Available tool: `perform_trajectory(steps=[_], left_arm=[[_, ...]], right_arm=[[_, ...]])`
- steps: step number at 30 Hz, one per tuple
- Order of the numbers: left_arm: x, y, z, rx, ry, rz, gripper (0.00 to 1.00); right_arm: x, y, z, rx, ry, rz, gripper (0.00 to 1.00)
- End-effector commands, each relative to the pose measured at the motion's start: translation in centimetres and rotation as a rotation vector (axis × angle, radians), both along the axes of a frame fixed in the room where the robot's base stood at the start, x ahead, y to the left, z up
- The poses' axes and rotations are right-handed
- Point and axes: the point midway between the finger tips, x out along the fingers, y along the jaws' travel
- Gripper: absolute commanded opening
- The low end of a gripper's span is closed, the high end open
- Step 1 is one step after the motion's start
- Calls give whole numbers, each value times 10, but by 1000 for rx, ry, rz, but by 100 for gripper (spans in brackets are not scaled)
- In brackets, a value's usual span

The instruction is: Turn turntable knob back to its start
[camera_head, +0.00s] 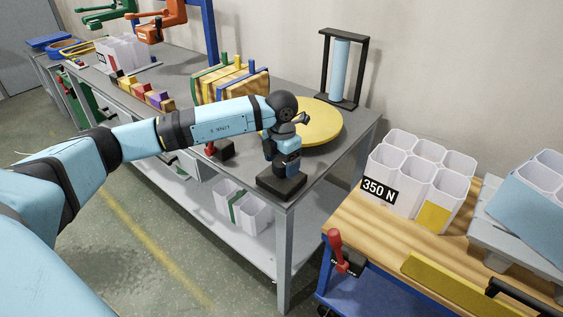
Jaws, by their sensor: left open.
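The turntable (322,126) is a round yellow disc on the grey workbench, near its right end. My left arm reaches over the bench from the left and covers part of the disc's left side. My left gripper (281,185) points down at the bench's near right corner, in front of the disc and apart from it. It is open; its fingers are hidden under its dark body. A small dark piece (304,118) shows beside my wrist against the disc; I cannot tell whether it is the knob. My right gripper is out of view.
A black frame with a blue cylinder (340,70) stands behind the disc. A red-handled clamp (210,148) and a wooden rack (232,82) are to the left. White bins marked 350 N (398,190) stand on the wooden-topped cart (350,220) at right.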

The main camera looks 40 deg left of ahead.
Motion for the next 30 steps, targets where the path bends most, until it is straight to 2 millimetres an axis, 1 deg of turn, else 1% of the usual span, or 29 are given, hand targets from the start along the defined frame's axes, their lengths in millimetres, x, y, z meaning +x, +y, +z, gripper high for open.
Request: perform_trajectory(steps=[5, 12, 15, 18, 21, 24, 30], left_arm=[[1, 0, 31, -1, -4, 0, 80], [1, 0, 87, 0, -5, 0, 80], [1, 0, 106, -1, -4, 0, 80], [0, 0, 120, -1, -3, 0, 80], [0, 0, 129, -1, -3, 0, 80], [0, 0, 134, -1, -2, 0, 80], [0, 0, 135, 0, -1, 0, 80]], right_arm=[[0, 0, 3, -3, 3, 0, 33], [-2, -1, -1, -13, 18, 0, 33], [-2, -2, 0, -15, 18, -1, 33], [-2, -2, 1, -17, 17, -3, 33], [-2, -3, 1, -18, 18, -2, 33], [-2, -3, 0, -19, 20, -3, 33], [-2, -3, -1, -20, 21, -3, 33]])
